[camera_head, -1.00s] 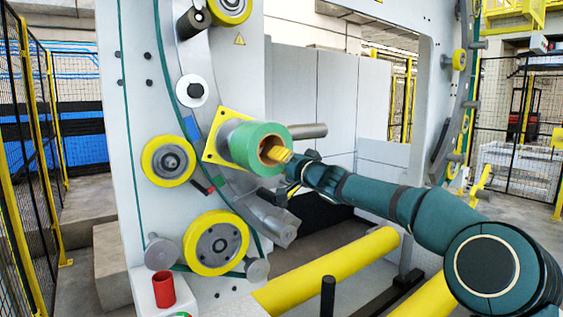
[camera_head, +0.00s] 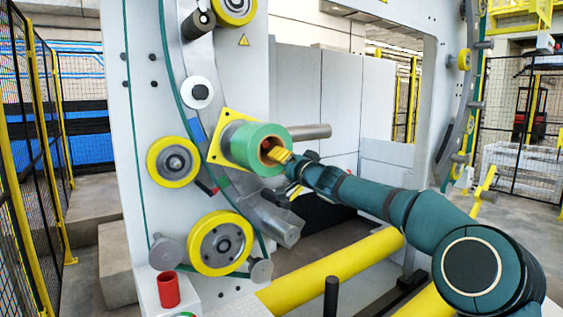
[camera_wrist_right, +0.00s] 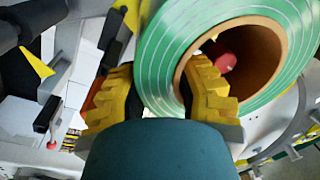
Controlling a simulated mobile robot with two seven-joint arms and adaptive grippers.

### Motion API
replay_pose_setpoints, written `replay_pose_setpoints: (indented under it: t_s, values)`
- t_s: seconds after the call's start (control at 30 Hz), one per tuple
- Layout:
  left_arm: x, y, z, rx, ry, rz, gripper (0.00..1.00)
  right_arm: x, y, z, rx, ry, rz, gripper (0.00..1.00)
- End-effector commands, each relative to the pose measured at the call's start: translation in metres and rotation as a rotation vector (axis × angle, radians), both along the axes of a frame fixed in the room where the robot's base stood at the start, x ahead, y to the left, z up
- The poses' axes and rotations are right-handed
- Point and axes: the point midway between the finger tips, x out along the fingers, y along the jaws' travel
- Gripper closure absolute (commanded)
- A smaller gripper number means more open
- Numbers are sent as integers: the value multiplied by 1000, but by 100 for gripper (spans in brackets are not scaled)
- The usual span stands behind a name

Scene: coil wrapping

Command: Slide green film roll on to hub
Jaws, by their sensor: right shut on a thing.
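The green film roll (camera_head: 252,146) is a thick green ring around a brown core, at the middle left of the head view. It also fills the top of the right wrist view (camera_wrist_right: 160,60). The hub (camera_head: 229,130) is a grey cylinder on a yellow square plate behind the roll, partly hidden by it. A red piece (camera_wrist_right: 226,62) shows inside the core. My right gripper (camera_head: 277,155) has yellow ribbed fingers shut on the roll's wall, one inside the core and one outside. How far the roll overlaps the hub is hidden. My left gripper is not in view.
A grey bar (camera_head: 312,132) sticks out behind the roll. Yellow wheels (camera_head: 173,162) and a lower yellow wheel (camera_head: 220,243) surround the spot on the white machine panel. A yellow rail (camera_head: 330,270) runs below my arm. A red cup-like piece (camera_head: 168,290) stands lower left.

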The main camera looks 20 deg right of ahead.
Motion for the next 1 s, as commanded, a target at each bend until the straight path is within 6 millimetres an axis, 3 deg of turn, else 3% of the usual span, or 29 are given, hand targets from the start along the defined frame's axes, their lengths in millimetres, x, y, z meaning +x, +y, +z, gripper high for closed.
replay_pose_setpoints:
  t_s: [1.0]
  values:
    - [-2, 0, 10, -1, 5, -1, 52, 18, 7, 4, 2, -6, 2, 100]
